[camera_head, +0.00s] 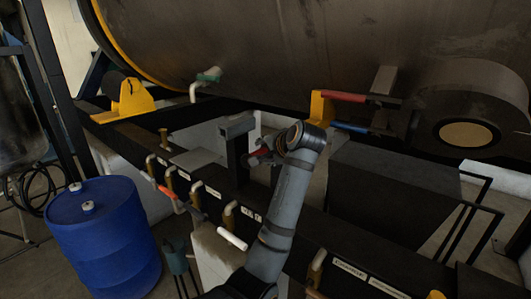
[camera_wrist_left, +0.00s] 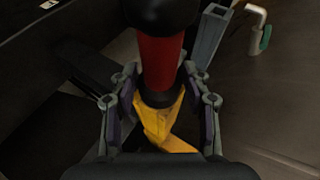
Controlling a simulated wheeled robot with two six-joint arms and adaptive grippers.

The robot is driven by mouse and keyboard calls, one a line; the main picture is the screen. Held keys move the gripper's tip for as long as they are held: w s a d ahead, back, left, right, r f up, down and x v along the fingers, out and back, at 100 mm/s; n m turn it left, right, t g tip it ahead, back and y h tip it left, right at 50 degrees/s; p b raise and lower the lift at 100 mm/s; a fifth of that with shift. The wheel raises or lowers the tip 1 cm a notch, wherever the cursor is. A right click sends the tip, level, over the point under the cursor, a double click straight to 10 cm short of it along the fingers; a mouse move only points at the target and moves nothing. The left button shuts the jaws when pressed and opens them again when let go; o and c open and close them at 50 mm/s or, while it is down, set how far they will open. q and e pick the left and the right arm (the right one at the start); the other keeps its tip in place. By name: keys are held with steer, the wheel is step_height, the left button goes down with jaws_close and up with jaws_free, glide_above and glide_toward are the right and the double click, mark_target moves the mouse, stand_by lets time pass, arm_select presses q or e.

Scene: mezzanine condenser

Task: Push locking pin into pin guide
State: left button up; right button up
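In the wrist view, a red cylinder (camera_wrist_left: 160,62) with black ends, which looks like the locking pin, lies between the fingers of my left gripper (camera_wrist_left: 160,96). The finger pads meet both sides of its lower black collar. A yellow piece (camera_wrist_left: 165,125) shows below the collar, between the fingers. In the head view, my left gripper (camera_head: 268,158) is beside a dark upright post with a grey top (camera_head: 237,126), and a bit of red shows there. I cannot tell which part is the pin guide. The pin's far end is hidden. My right gripper is not in view.
A large tank (camera_head: 260,45) hangs over the back. A black beam (camera_head: 225,195) with labels and several small valves runs across. A yellow bracket (camera_head: 320,107) with red and blue handles is close behind my wrist. A blue drum (camera_head: 105,235) stands at left.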

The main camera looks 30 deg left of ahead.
arm_select(q)
steer(key=shift+f, duration=0.15)
steer(key=shift+s+d, duration=0.1)
steer(key=v, duration=0.7)
steer(key=shift+d+r, duration=0.15)
steer(key=shift+r, duration=0.1)
steer(key=shift+f, duration=0.1)
